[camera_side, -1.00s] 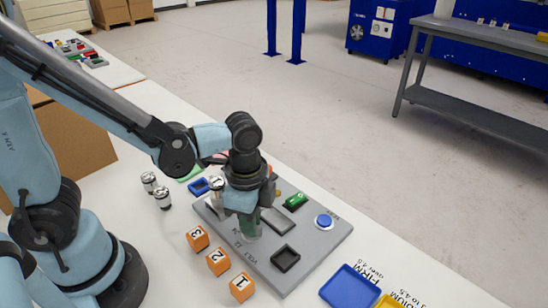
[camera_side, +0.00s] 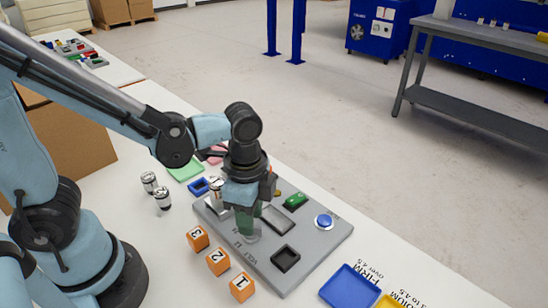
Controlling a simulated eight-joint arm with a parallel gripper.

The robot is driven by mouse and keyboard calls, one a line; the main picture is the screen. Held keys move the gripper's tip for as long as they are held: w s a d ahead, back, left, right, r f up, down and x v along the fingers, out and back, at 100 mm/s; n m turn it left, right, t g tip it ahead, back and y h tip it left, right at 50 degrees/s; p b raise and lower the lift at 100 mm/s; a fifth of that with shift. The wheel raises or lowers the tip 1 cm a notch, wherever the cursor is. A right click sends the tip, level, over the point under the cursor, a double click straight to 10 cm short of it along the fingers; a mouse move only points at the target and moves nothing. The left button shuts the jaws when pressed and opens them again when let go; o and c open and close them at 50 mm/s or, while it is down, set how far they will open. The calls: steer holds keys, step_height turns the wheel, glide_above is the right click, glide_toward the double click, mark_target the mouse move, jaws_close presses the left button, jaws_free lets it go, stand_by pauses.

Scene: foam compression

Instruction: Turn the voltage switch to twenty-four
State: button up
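A grey panel (camera_side: 318,252) lies on the white table with several fittings on it. Lettering that seems to read "VOLT" is printed near its left front edge. My gripper (camera_side: 247,232) points down over the left part of the panel, at a round pale knob (camera_side: 252,239) beside that lettering. The knob, which seems to be the voltage switch, is mostly hidden behind the fingers. I cannot tell its setting, or whether the fingers touch it or are closed around it.
The panel also bears a blue button (camera_side: 324,221), a green switch (camera_side: 295,201) and a black square socket (camera_side: 286,258). Several orange numbered cubes (camera_side: 218,262) stand along its left side. Two small cans (camera_side: 163,198) stand further left. A blue tray (camera_side: 350,287) lies at the front right.

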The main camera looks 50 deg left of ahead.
step_height(320, 180, up, 10)
steer(key=shift+r, duration=0.25)
stand_by(0.4)
steer(key=w+a+f+n+t, duration=0.1)
steer(key=w+a+n+t, duration=0.1)
steer(key=a+n+t, duration=0.5)
steer(key=shift+a+f+n, duration=0.35)
steer(key=shift+a+n, duration=1.05)
steer(key=shift+n, duration=1.2)
